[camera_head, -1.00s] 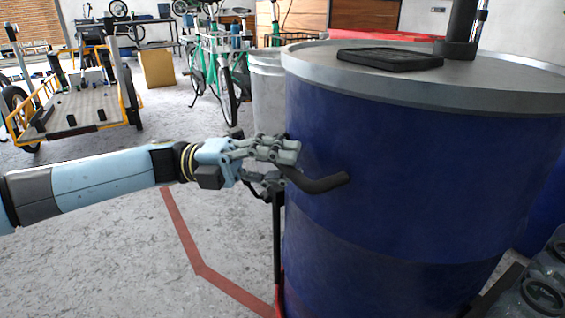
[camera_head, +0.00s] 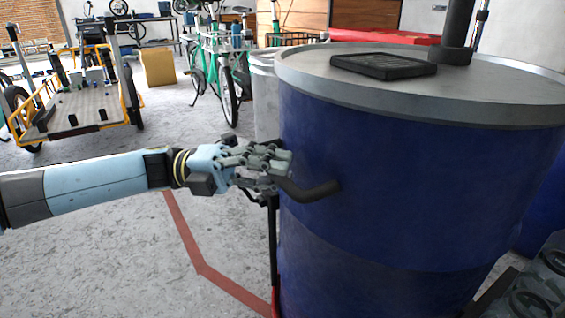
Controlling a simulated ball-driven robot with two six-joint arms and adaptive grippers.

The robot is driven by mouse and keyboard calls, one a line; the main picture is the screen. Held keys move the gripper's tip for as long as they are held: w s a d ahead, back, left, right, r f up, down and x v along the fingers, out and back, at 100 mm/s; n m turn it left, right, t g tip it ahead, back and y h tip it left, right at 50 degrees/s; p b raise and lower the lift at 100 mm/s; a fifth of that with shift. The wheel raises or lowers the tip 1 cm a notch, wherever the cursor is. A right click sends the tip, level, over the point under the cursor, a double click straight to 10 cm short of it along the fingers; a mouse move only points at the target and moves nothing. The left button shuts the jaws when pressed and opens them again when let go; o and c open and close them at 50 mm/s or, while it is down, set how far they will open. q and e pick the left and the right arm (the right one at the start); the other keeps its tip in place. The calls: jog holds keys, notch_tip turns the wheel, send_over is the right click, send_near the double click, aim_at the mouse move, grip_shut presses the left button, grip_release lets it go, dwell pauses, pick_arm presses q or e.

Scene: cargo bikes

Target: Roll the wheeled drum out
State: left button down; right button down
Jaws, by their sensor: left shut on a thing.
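The big blue drum (camera_head: 400,190) with a grey lid fills the right half of the view. A black bent handle (camera_head: 310,190) sticks out at its left side. My left gripper (camera_head: 282,170) is shut on that handle, at the drum's left edge. A black flat tray-like thing (camera_head: 384,66) and a dark upright post (camera_head: 457,35) are on the lid. A thin dark bar (camera_head: 273,250) runs down beside the drum to a red part at the floor. The drum's wheels are hidden. My right gripper is not in view.
A cargo bike with a yellow-framed bed (camera_head: 80,115) stands at the left. A green bike (camera_head: 222,75) and a whitish bin (camera_head: 263,105) stand behind the drum. A red line (camera_head: 190,240) marks the floor. Clear plastic bottles (camera_head: 540,285) are at the lower right. Floor left of the drum is free.

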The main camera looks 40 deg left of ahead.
pick_arm(q)
jog(key=shift+s+f, duration=0.25)
jog(key=shift+f, duration=0.1)
jog(key=c, duration=1.4)
grip_release()
jog(key=shift+s+a, duration=0.15)
jog(key=shift+a, duration=0.05)
jog(key=shift+o, duration=0.8)
jog(key=shift+r, duration=0.2)
jog(key=v, duration=1.1)
jog(key=shift+a, duration=0.4)
jog(key=shift+s, duration=0.1)
